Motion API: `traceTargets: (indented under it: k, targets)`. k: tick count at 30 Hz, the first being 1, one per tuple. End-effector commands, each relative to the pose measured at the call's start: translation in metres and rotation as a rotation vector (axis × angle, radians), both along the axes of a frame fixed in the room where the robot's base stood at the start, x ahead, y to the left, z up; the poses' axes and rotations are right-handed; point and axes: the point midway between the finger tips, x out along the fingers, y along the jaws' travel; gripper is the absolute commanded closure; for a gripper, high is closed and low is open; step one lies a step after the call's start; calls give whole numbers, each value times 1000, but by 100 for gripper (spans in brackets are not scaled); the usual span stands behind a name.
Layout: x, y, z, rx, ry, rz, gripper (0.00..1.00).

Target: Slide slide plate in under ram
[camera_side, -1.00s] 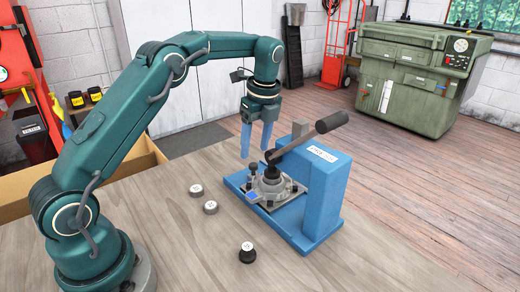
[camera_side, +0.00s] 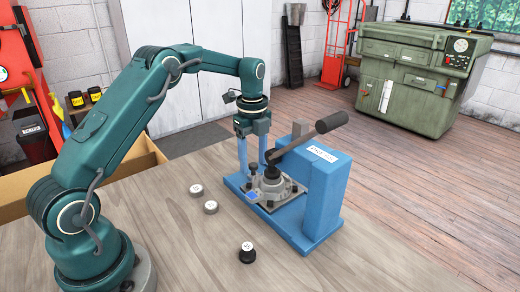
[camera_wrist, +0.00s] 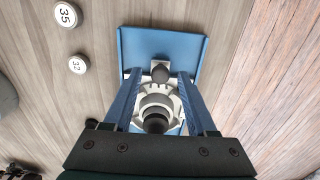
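The slide plate (camera_side: 270,202) is a flat grey plate on the base of a blue press (camera_side: 325,200). It carries a pale metal housing (camera_side: 272,184), which also shows in the wrist view (camera_wrist: 143,103). The black ram end (camera_wrist: 156,124) appears over the housing.
The press lever (camera_side: 310,135) slopes up to the right, close to my gripper. Two pale discs (camera_side: 196,190) (camera_side: 210,207) and a black-based disc (camera_side: 247,252) lie on the bench left of and in front of the press. The bench's left front is clear.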

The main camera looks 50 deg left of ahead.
Motion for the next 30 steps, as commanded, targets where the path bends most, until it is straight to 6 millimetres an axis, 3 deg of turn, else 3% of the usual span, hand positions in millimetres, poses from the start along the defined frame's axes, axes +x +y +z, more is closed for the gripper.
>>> traceTargets:
  k: [1,4,30]
  targets:
    - [0,0,0,0,0,0,64]
    - [0,0,0,0,0,0,100]
    - [-1,0,1,1,2,0,100]
